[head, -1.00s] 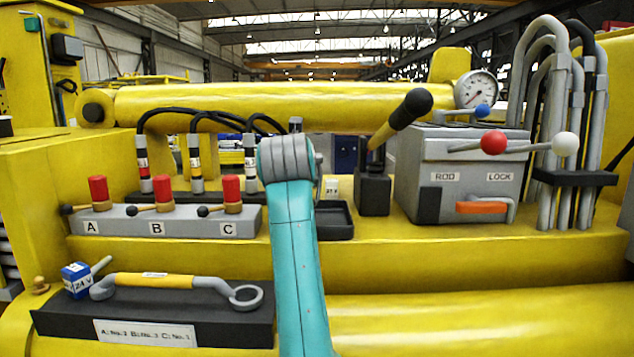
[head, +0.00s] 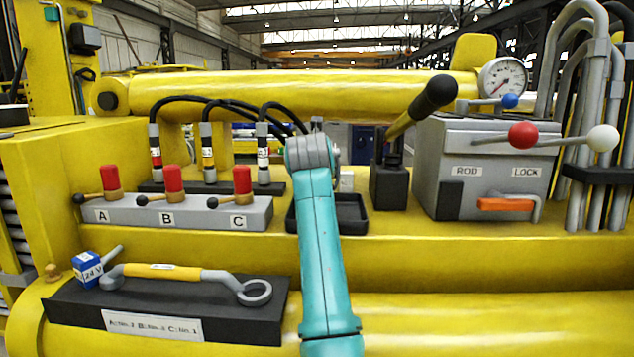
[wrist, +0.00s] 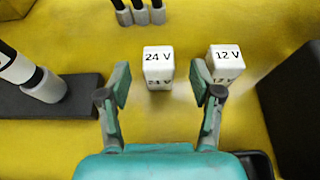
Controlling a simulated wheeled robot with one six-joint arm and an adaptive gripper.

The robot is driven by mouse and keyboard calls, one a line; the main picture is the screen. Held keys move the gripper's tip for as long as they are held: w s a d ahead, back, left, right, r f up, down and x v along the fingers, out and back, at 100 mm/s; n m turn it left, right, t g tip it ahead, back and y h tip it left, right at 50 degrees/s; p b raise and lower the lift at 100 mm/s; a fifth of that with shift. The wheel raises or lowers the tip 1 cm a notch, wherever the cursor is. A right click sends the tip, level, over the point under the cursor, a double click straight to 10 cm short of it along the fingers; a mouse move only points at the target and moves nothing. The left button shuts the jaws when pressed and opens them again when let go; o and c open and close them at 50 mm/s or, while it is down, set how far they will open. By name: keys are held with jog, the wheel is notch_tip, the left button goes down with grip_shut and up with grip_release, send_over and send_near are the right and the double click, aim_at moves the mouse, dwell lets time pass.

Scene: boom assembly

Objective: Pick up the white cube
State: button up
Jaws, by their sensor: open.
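Two white cubes stand on the yellow deck in the wrist view: one marked 24 V (wrist: 158,67) and one marked 12 V (wrist: 225,68) to its right. My gripper (wrist: 161,84) is open and empty, with the 24 V cube just ahead of and between its two fingertips. The 12 V cube is outside the right finger, close to it. In the head view, my arm hides the gripper, and one white cube (head: 346,181) shows partly beside the arm; its label is not readable there.
A black tray (head: 352,226) and a black lever base (head: 388,188) are close right of my arm. The valve block (head: 190,216) with red levers is left. Hoses rise behind it.

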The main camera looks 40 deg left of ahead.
jog(key=shift+x, duration=1.55)
jog(key=shift+a, duration=0.1)
grip_shut()
